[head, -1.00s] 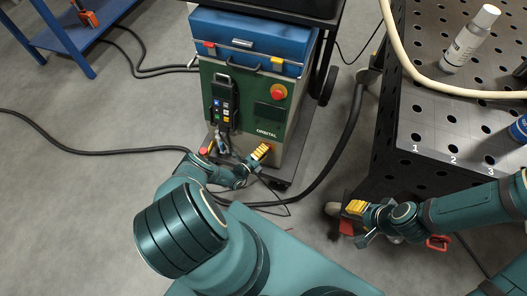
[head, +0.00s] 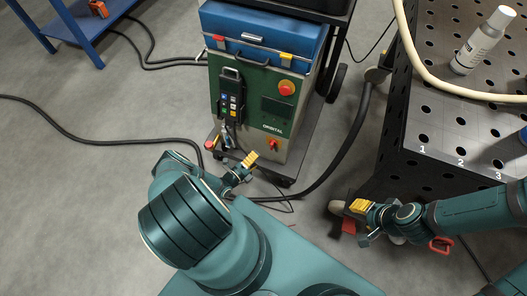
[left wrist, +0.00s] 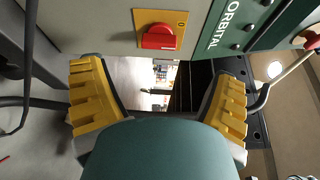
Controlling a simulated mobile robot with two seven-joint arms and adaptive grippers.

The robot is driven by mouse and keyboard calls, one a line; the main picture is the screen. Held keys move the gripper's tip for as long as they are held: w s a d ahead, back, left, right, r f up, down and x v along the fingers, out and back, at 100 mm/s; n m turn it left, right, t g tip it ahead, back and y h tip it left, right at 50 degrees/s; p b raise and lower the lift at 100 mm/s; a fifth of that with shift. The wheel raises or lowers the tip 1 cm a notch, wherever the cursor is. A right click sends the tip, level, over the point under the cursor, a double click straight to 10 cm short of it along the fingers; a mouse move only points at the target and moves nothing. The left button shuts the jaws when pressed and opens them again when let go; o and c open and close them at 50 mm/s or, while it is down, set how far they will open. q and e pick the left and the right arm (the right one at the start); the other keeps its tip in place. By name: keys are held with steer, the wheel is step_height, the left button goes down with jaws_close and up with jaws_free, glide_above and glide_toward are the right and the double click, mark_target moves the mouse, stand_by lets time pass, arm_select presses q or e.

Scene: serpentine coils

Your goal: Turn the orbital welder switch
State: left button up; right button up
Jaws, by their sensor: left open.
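The orbital welder (head: 240,135) is a green and grey cabinet labelled ORBITAL, standing in front of me. Its switch (head: 273,145) is a red knob low on the front panel. In the left wrist view the switch (left wrist: 158,37) sits on a yellow plate marked 0, above the gap between the fingers. My left gripper (head: 251,159) has yellow finger pads and is open and empty, just below and left of the switch, apart from it. Its spread fingers also show in the left wrist view (left wrist: 160,90). My right gripper (head: 359,206) is by the perforated table's lower corner; its opening is unclear.
A red emergency button (head: 287,88) and a black pendant (head: 231,94) are on the welder's front. A blue case (head: 262,38) sits on top. The perforated table (head: 440,110) stands at right. Dark cables (head: 90,143) cross the floor.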

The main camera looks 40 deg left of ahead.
arm_select(q)
steer(key=s, duration=0.3)
steer(key=shift+s+a+r, duration=0.1)
steer(key=shift+s+a, duration=0.05)
steer(key=shift+a, duration=0.1)
stand_by(0.4)
